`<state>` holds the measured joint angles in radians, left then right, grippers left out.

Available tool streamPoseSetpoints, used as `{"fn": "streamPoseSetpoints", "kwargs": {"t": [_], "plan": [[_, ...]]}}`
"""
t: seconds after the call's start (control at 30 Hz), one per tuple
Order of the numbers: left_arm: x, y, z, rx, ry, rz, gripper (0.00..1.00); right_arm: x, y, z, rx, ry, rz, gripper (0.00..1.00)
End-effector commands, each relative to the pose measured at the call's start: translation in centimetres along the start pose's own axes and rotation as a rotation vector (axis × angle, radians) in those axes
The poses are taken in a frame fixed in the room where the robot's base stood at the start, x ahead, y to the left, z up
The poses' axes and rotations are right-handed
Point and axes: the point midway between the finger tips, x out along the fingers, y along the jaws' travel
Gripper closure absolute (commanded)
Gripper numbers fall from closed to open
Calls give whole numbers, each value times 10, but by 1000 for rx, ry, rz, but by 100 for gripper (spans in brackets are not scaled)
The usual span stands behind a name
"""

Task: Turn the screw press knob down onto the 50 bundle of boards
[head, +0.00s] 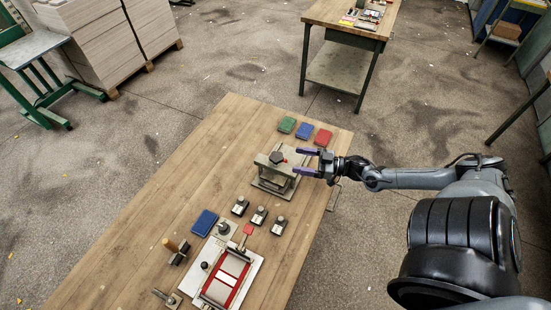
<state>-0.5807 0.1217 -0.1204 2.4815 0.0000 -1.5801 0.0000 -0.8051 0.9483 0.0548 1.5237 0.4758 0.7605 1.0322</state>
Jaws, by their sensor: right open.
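The grey metal screw press (265,182) stands on the wooden table, near the right edge and toward the back. Which boards, if any, lie inside the press I cannot make out at this size. My right gripper (295,160) comes in from the right with its purple fingers spread apart. Its fingertips are at the right side of the press, close to the knob, with nothing seen between them. Whether a finger touches the press I cannot tell. My left gripper is not in view.
Green (287,125), blue (304,131) and red (323,137) blocks lie behind the press. Several small dark blocks (259,215), a blue book-like block (204,222) and a red-framed fixture (226,280) are nearer. The table's left side (150,215) is clear.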

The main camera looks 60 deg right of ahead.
Motion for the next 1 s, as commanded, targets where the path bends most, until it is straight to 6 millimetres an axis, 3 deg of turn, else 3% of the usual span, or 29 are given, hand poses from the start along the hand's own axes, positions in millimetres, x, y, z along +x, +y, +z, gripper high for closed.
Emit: {"fn": "streamPoseSetpoints", "kwargs": {"t": [0.3, 0.5, 1.0], "plan": [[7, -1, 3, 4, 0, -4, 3, 54, 0, 0, -1, 4, -1, 22], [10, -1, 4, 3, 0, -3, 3, 78, 0, 0, 0, 2, 0, 22], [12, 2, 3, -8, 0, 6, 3, 90, 0, 0, 1, 0, 1, 22]]}}
